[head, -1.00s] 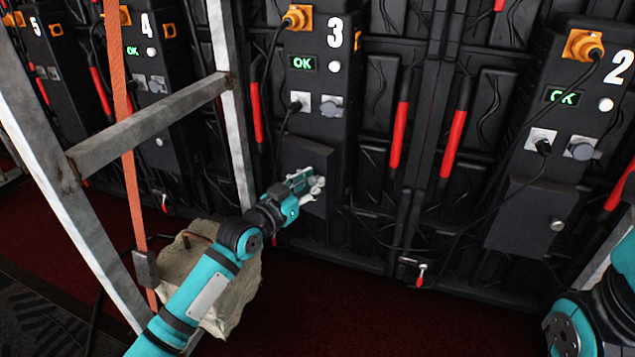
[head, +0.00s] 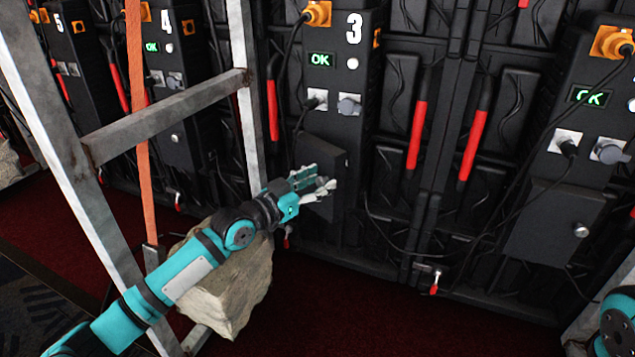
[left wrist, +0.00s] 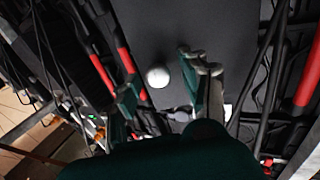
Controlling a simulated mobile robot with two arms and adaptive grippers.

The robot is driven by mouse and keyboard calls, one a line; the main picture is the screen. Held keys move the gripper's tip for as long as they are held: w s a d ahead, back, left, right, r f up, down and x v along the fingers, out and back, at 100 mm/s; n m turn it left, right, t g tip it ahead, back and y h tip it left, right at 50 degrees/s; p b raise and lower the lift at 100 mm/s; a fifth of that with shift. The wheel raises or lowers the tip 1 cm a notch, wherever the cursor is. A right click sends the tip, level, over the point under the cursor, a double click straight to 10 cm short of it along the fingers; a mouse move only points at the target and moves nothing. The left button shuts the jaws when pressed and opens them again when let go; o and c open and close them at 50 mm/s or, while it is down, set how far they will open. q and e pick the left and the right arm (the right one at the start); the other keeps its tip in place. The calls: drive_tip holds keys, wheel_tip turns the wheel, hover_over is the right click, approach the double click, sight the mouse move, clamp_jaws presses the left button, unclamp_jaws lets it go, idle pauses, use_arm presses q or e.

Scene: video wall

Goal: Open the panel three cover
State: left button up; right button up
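Panel three (head: 335,95) is a tall black box marked 3 with a lit OK display. Its dark cover (head: 322,148) is on the lower part; it looks closed or nearly so, but I cannot tell exactly. In the left wrist view the cover (left wrist: 215,30) fills the upper middle, with a round pale knob (left wrist: 158,77). My left gripper (head: 318,182) is at the cover's lower right. Its fingers stand apart on either side of the knob, with visible gaps. The gripper hides the knob in the head view. My right gripper is out of view; only part of my right arm shows.
A metal ladder-like frame (head: 165,115) stands left of panel three. A pale stone block (head: 235,285) lies below my left arm. Panel two (head: 555,205) stands to the right and panel four (head: 178,85) to the left. Cables and red handles (head: 417,135) surround the panels.

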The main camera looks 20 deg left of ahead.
use_arm(q)
drive_tip(key=shift+s+a+f, duration=0.1)
drive_tip(key=shift+s+f, duration=0.05)
drive_tip(key=shift+s, duration=0.15)
drive_tip(key=v, duration=1.1)
drive_tip(key=shift+s, duration=0.15)
drive_tip(key=shift+a, duration=0.15)
